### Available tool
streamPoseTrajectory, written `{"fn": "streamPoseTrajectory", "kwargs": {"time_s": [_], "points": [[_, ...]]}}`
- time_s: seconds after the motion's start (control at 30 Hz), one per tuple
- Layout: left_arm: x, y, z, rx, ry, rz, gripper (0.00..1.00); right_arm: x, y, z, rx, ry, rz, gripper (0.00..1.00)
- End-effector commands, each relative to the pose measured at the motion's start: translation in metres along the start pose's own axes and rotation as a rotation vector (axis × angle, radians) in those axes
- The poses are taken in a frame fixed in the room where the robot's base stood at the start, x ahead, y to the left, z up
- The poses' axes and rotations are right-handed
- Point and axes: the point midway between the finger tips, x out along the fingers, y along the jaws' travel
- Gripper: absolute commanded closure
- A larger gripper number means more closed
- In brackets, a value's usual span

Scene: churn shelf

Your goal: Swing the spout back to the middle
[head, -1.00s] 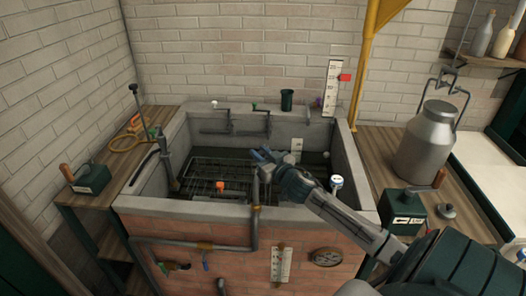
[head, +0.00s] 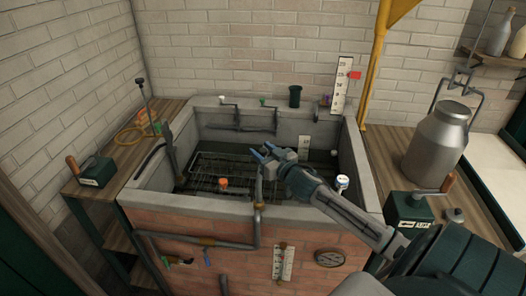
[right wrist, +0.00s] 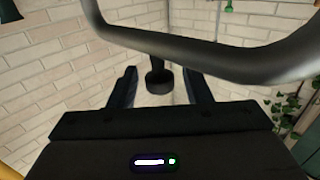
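A grey pipe (head: 258,186), which looks like the spout, rises over the front rim of the stone trough (head: 205,208) near its middle. My right gripper (head: 265,153) is just above and right of the pipe's top in the head view, with its blue fingers apart. In the right wrist view a thick dark curved pipe (right wrist: 200,52) crosses the top. A dark knob (right wrist: 158,78) shows between the two open fingers of my right gripper (right wrist: 160,90). I cannot tell whether they touch it. My left gripper is not in view.
An orange-topped item (head: 223,183) and a dark grid (head: 205,172) are inside the trough. A metal milk can (head: 437,140) and a green box (head: 408,210) with a crank stand on the right bench. A yellow post (head: 376,60) rises behind.

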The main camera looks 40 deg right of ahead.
Motion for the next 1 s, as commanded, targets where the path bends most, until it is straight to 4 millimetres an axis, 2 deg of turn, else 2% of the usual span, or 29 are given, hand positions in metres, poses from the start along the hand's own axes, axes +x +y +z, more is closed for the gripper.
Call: {"fn": "streamPoseTrajectory", "kwargs": {"time_s": [0.17, 0.33, 0.73, 1.0], "points": [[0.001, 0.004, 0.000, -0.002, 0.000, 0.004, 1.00, -0.001, 0.000, 0.001, 0.000, -0.001, 0.000, 0.56], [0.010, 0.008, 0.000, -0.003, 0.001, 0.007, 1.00, -0.011, 0.001, 0.004, -0.004, -0.004, 0.000, 0.56], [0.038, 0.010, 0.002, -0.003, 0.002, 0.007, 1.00, -0.056, -0.001, 0.004, -0.008, -0.003, -0.004, 0.56], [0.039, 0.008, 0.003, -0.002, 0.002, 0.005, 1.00, -0.086, 0.000, 0.001, -0.007, -0.005, -0.002, 0.56]]}}
